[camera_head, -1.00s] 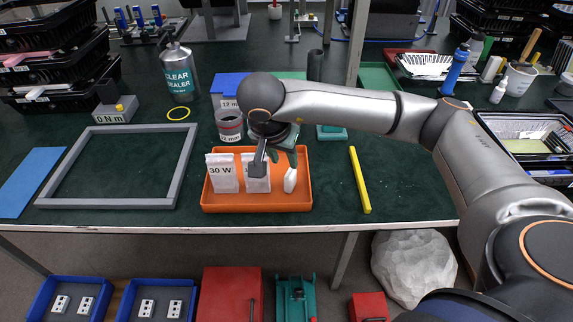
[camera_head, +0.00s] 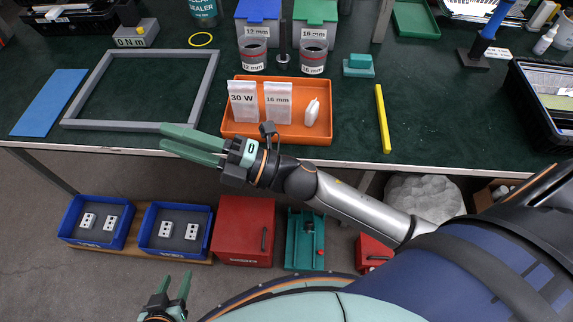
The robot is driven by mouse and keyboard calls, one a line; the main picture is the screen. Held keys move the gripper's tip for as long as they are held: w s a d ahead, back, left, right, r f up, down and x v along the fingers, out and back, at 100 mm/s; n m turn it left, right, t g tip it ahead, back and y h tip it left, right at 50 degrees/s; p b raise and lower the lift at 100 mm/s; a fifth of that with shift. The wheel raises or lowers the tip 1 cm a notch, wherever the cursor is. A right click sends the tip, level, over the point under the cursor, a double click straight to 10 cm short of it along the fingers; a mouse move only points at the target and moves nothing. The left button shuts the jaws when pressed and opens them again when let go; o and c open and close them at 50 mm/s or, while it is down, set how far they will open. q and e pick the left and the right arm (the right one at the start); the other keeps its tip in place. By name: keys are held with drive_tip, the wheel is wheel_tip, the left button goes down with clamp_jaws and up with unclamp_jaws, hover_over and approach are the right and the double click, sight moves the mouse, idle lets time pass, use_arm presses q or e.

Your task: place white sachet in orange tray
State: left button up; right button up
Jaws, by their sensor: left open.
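The orange tray (camera_head: 290,134) sits near the table's front edge. Inside it two flat white packets stand side by side, one marked 30 W (camera_head: 242,108) and one marked 16 mm (camera_head: 278,110). A smaller plain white item (camera_head: 312,112), which may be the white sachet, leans at the tray's right. My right gripper (camera_head: 162,138) is open and empty, in front of the table edge and left of the tray, fingers pointing left. My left gripper (camera_head: 174,277) is open and empty, low at the bottom of the view, far from the tray.
A grey frame (camera_head: 150,126) and blue strip (camera_head: 48,102) lie left of the tray. A yellow bar (camera_head: 382,118) lies right. Labelled cups (camera_head: 313,57) stand behind. Blue bins (camera_head: 175,232) and a red box (camera_head: 245,230) sit below the table.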

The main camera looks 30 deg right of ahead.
drive_tip(key=w+d+f+m+t+h, duration=0.1)
drive_tip(key=d+f+m+t+h, duration=0.1)
drive_tip(key=d+f+m+h, duration=0.35)
drive_tip(key=d+f+m+t+h, duration=0.1)
drive_tip(key=d+f+m+h, duration=0.1)
drive_tip(key=f+m+h, duration=0.45)
drive_tip(key=s+d+f+m+g+h, duration=0.1)
drive_tip(key=s+d+f+m+g, duration=0.2)
drive_tip(key=s+f+m, duration=0.3)
drive_tip(key=s+d+f+m+g+h, duration=0.1)
drive_tip(key=s+d+f+m+g, duration=0.2)
drive_tip(key=f, duration=0.9)
drive_tip(key=s+m+g, duration=0.1)
drive_tip(key=s+m, duration=0.2)
drive_tip(key=m, duration=0.1)
drive_tip(key=shift+d+h, duration=0.3)
drive_tip(key=shift+d, duration=0.05)
drive_tip(key=shift+s+f, duration=0.1)
